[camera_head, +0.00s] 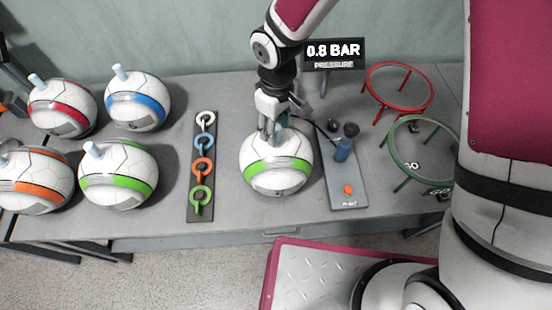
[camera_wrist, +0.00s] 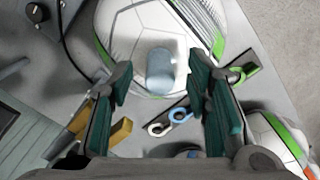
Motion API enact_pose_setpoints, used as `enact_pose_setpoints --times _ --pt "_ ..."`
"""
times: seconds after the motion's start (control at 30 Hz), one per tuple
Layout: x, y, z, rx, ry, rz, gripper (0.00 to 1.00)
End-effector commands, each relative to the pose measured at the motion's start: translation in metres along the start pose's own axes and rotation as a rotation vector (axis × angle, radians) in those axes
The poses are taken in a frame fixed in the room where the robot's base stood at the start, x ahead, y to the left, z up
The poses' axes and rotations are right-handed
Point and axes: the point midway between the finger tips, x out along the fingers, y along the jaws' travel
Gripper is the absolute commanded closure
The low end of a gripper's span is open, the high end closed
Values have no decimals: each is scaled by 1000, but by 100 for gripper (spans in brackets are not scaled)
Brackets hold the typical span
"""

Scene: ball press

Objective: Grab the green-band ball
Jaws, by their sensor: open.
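A white ball with a green band (camera_head: 276,172) sits on the table near the middle, under my gripper (camera_head: 270,132). A light-blue peg (camera_wrist: 160,70) stands on top of this ball (camera_wrist: 135,35), seen in the wrist view. My gripper (camera_wrist: 160,82) is open, with its teal-padded fingers on either side of the peg and apart from it. In the head view the fingers partly hide the peg. A second green-band ball (camera_head: 118,182) with its own peg sits at the left.
Orange (camera_head: 38,188), red (camera_head: 62,108) and blue (camera_head: 137,103) band balls stand at left. A strip of coloured rings (camera_head: 203,145) lies between. To the right are a pump plate (camera_head: 350,175), red (camera_head: 400,88) and green (camera_head: 425,140) ring stands, and a "0.8 BAR" display (camera_head: 333,52).

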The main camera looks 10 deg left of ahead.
Motion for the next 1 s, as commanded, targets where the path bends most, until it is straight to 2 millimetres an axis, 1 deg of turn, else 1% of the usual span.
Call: enact_pose_setpoints --times 0.1,0.3,0.33,0.37,0.4,0.47,0.5,0.53,1.0 --pt "6 0 0 -1 0 0 56" --pt "7 0 0 0 1 0 56" --pt "7 0 0 0 1 0 58" --pt "7 0 0 0 1 0 65" --pt "7 0 0 0 1 0 74" --pt "7 0 0 0 1 0 87" --pt "7 0 0 0 1 0 96" --pt "6 0 0 0 1 0 100" --pt "5 0 -1 0 2 1 100"
